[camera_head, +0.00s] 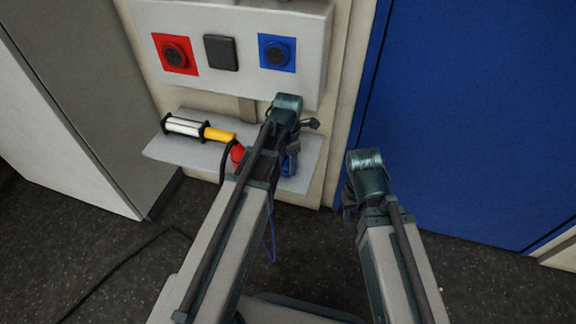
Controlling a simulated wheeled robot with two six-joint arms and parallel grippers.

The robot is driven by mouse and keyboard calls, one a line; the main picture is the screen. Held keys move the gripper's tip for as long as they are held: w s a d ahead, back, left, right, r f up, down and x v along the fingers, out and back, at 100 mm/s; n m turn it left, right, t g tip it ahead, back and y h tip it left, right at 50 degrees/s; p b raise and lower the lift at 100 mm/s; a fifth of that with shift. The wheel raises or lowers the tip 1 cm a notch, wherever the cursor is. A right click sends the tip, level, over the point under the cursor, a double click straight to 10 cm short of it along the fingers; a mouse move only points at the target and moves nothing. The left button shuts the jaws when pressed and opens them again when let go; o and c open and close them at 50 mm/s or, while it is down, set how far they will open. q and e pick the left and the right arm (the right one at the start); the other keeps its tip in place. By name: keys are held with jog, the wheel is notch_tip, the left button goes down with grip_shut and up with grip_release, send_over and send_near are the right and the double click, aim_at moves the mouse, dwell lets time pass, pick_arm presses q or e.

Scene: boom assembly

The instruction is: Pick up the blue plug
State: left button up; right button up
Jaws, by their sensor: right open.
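The blue plug (290,166) is on the light shelf, partly hidden behind my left arm. A thin blue cable hangs below the shelf. My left gripper (294,142) is over the shelf, just above the blue plug; its fingers are mostly hidden by the arm, so I cannot tell whether they touch the plug. My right gripper (349,205) is open, to the right of the shelf and apart from the plug; its arm hides most of it.
A red plug (237,155) and a white-and-yellow tool (199,129) are on the shelf (162,149). The panel (232,82) above carries a red socket (175,54), a dark square (221,53) and a blue socket (277,53). A blue door (480,110) stands right.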

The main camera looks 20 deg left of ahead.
pick_arm(q)
grip_shut()
pick_arm(e)
jog(key=shift+r, duration=0.1)
